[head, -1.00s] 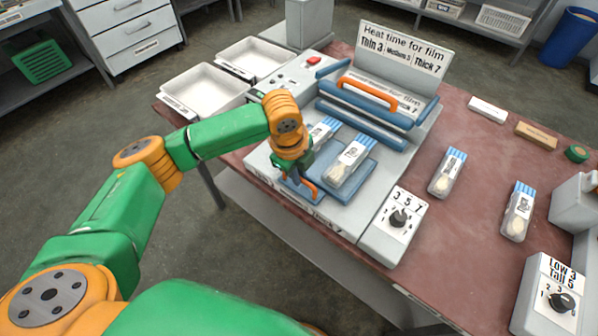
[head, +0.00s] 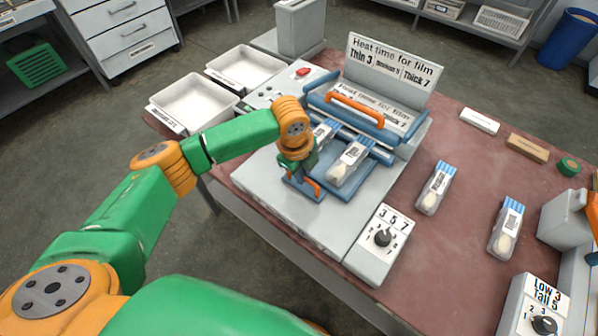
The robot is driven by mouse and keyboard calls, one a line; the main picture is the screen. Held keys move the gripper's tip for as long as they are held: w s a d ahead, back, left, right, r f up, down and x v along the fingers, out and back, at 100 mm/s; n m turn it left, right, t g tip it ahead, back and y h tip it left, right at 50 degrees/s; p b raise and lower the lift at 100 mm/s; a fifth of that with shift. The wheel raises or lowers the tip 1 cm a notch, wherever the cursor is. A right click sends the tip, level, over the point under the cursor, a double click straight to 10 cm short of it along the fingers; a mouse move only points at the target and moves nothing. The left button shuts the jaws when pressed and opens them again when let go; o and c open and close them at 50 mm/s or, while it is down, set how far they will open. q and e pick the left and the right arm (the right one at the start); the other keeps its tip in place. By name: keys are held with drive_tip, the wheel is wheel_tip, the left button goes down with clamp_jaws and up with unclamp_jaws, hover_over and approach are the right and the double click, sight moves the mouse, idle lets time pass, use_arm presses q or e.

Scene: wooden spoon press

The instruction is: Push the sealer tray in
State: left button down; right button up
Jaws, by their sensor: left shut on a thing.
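The sealer (head: 285,218) is a grey machine on the reddish table, with a blue sliding tray (head: 350,192) on its bed. The tray carries two clear packs with blue-striped tops, one (head: 349,162) in plain view and one (head: 325,133) partly behind my arm. An orange handle (head: 312,186) is on the tray's front. My left gripper (head: 303,180) is shut on the handle; its fingertips are partly hidden by the wrist. The tray's back edge lies close to the blue sealing bar under the raised lid with the orange handle (head: 354,108). My right gripper is not in view.
Two white trays (head: 158,117) stand at the left. A dial box (head: 378,246) is at the sealer's front right. Two more packs (head: 435,187) lie on the right of the table. A second dial box (head: 530,310) is at the lower right.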

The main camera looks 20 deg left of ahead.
use_arm(q)
drive_tip(key=shift+w+r, duration=0.2)
drive_tip(key=shift+r, duration=0.05)
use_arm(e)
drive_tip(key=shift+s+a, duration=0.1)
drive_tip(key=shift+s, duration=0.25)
use_arm(q)
drive_tip(key=c, duration=1.1)
unclamp_jaws()
drive_tip(key=shift+o, duration=1.1)
drive_tip(key=shift+d, duration=0.1)
drive_tip(key=shift+w+f, duration=0.1)
drive_tip(key=shift+f, duration=0.05)
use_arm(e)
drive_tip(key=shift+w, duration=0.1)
use_arm(q)
wheel_tip(320, 180, up, 7)
drive_tip(key=s, duration=0.1)
drive_tip(key=shift+s+a+b, duration=0.2)
drive_tip(key=shift+b, duration=0.2)
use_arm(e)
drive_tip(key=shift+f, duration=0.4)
